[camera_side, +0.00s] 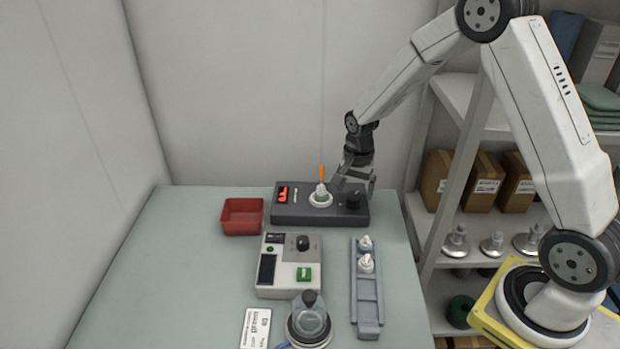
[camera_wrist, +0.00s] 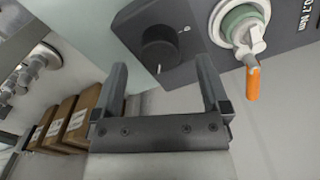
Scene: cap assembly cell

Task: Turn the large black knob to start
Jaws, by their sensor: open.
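The large black knob (camera_side: 353,199) sits at the right end of the dark control box (camera_side: 290,212) at the back of the table. In the wrist view the knob (camera_wrist: 160,55) is round, with a small white mark on the box beside it. My gripper (camera_wrist: 160,72) is open, its two fingers pointing toward the knob, one on each side of it in the picture. I cannot tell whether they touch it. In the side view my gripper (camera_side: 356,182) is at the right rear of the box, close to the knob.
A white and green fitting (camera_side: 320,196) with an orange-tipped part stands on the box, left of the knob. A red bin (camera_side: 242,216) is to the left.

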